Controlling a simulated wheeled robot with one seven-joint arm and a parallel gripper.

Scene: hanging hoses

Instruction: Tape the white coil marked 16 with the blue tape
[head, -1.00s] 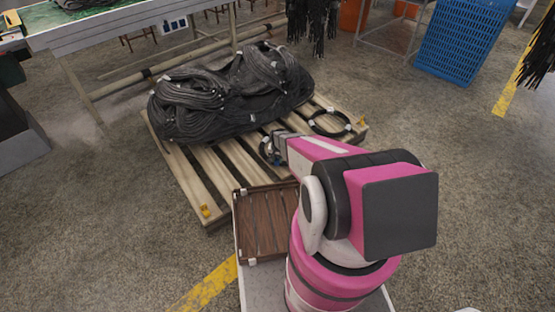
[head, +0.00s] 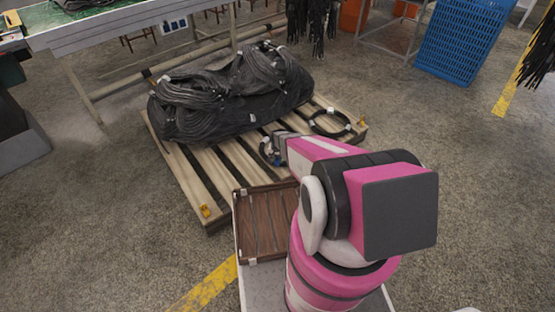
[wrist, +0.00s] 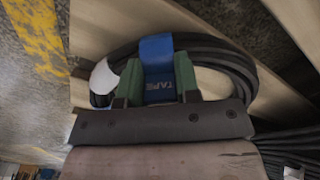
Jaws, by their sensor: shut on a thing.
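My gripper (wrist: 157,68) has green fingers, shut on the blue tape (wrist: 160,90) lettered "TAPE". A blue band lies over a coil (wrist: 216,53) just beyond the fingertips. The coil looks black, with a white patch (wrist: 103,77) on its left side; no number is readable. In the head view the gripper's end is at the coil (head: 266,153) on the pallet's front part, and my arm partly hides it. The coil's near side is hidden behind the gripper in the wrist view.
A second black coil (head: 330,123) with white tags lies on the wooden pallet (head: 195,183) to the right. A large heap of black hoses (head: 225,98) covers its back. A brown slatted tray (head: 262,222) is close before the pallet. Open floor lies to the left.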

